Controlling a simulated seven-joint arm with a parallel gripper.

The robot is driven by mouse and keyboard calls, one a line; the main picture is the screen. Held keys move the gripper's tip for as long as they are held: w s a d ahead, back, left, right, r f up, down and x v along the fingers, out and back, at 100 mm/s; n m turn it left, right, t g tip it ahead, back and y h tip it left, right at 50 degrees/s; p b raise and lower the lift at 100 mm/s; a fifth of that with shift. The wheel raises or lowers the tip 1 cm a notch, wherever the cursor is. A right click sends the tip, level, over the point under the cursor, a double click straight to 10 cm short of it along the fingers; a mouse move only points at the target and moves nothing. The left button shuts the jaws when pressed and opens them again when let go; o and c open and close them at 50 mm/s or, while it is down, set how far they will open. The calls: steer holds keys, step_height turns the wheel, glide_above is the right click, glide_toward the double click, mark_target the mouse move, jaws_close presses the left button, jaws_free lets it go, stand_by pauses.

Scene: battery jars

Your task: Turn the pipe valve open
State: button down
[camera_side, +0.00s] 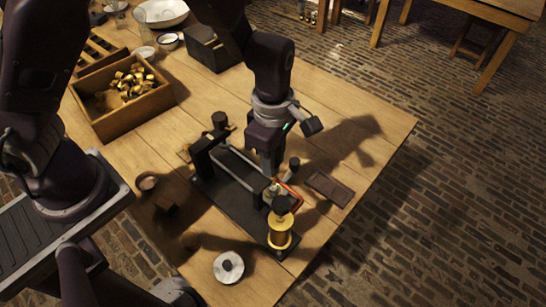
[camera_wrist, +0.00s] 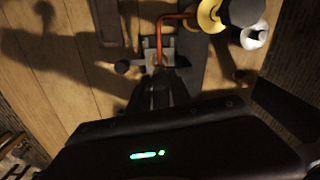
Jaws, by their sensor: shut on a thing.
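No plain pipe valve can be made out. A black base (camera_side: 218,193) with an upright frame stands on the table. A bent orange-red rod (camera_side: 291,195) is at its right end, beside a yellow spool (camera_side: 280,232) with a black top. In the wrist view the rod (camera_wrist: 159,40) runs down to a small dark cross-shaped fitting between my fingertips. My gripper (camera_side: 268,181) points down over the base and is shut on that fitting; the fingers (camera_wrist: 161,75) hide most of it.
A wooden box of brass pieces (camera_side: 122,120) stands at the left, with a dark box (camera_side: 208,52) behind. A flat dark plate (camera_side: 329,189) lies right of the base. A pale disc (camera_side: 228,267) lies near the front edge. The table's right corner is clear.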

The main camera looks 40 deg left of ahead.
steer(key=m, duration=0.4)
steer(key=shift+m, duration=0.3)
steer(key=m, duration=0.4)
steer(key=shift+m, duration=0.3)
steer(key=m, duration=0.4)
steer(key=shift+w, duration=0.1)
steer(key=shift+m, duration=2.3)
steer(key=c, duration=1.2)
jaws_free()
steer(key=shift+o, duration=0.2)
